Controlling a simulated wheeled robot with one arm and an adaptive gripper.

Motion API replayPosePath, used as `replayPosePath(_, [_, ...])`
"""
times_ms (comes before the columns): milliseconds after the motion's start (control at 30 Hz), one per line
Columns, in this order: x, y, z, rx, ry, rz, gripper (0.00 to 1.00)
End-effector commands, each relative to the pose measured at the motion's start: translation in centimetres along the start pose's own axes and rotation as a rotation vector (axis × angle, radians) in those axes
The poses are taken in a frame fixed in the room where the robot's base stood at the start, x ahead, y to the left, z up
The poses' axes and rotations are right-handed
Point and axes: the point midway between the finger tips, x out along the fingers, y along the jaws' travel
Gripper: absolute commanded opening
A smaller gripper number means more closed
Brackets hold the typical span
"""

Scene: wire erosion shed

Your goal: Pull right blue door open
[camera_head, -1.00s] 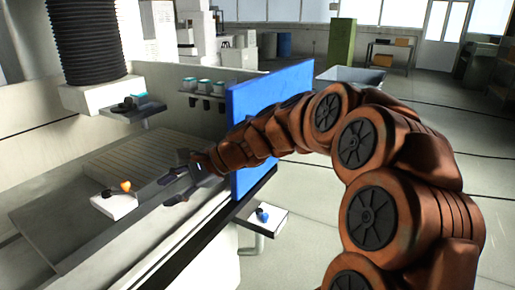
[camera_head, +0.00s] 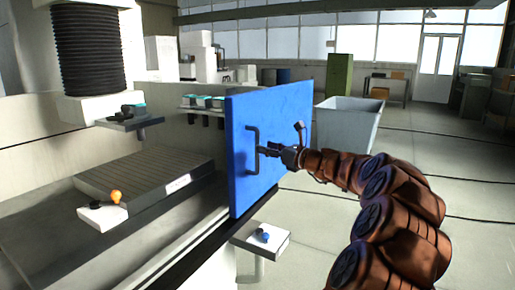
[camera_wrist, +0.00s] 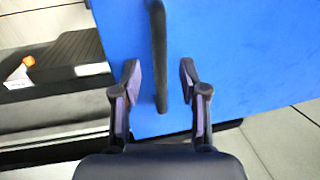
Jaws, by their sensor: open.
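The blue door (camera_head: 285,135) is a flat upright panel on the front rail of the machine, with the machine's work area exposed to its left. A dark bar handle (camera_head: 254,150) stands upright on its face. My gripper (camera_head: 264,150) is at the handle, in front of the door. In the wrist view, the handle (camera_wrist: 159,60) runs down between the two open fingers of my gripper (camera_wrist: 161,82), with a gap on each side. The blue door (camera_wrist: 225,50) fills much of that view behind the fingers.
A small white shelf (camera_head: 275,243) with a blue knob sticks out below the door. A white block with an orange knob (camera_head: 116,196) is in the machine bed. A grey bin (camera_head: 350,125) stands behind the door.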

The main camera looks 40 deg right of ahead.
Motion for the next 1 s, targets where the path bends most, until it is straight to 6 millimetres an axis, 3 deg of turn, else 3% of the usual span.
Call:
replayPosePath(300, [4.0,0.0,0.0,-0.003,0.000,0.000,0.43])
replayPosePath(700, [4.8,0.1,0.1,-0.002,-0.001,0.001,0.43])
replayPosePath(1000, [4.7,0.0,0.0,-0.003,0.000,0.000,0.13])
